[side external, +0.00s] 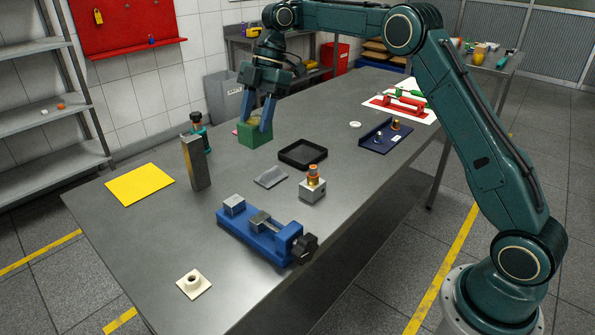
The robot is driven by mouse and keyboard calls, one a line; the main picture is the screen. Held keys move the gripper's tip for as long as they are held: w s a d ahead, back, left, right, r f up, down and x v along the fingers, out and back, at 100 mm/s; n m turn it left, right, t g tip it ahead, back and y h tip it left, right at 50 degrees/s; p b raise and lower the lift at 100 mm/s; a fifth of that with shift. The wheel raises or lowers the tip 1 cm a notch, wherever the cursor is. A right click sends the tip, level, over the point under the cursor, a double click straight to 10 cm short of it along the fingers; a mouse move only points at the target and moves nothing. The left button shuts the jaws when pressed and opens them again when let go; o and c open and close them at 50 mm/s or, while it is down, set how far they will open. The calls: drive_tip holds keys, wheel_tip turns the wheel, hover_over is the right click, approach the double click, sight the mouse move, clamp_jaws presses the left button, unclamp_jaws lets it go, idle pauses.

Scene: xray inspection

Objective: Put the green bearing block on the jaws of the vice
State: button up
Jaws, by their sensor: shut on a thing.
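My gripper (258,113), with blue fingers, is at the far left part of the table. It is shut on the green bearing block (255,135), a green block with a brownish top part between the fingers. I cannot tell whether the block touches the table or hangs just above it. The blue vice (252,236) lies near the front of the table, with grey jaws set apart and a black knob at its right end. The jaws hold nothing that I can see.
A tall grey block (196,163) stands between gripper and yellow sheet (140,184). A black tray (303,154), a grey wedge-like piece (271,177) and a metal block with an orange top (313,186) lie between the green block and vice. A cream flanged part (193,284) lies in front.

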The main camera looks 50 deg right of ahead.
drive_tip(key=s+a+r, duration=0.1)
drive_tip(key=a+r, duration=0.1)
drive_tip(key=a, duration=0.3)
drive_tip(key=shift+a+r, duration=0.15)
drive_tip(key=shift+a, duration=0.2)
drive_tip(key=shift+f, duration=0.2)
hover_over(250, 216)
wheel_tip(250, 216, down, 15)
drive_tip(key=shift+f, duration=0.2)
idle(0.4)
drive_tip(key=shift+a+f, duration=0.1)
drive_tip(key=shift+f, duration=2.05)
drive_tip(key=shift+f, duration=0.1)
drive_tip(key=o, duration=1.3)
drive_tip(key=shift+f, duration=0.1)
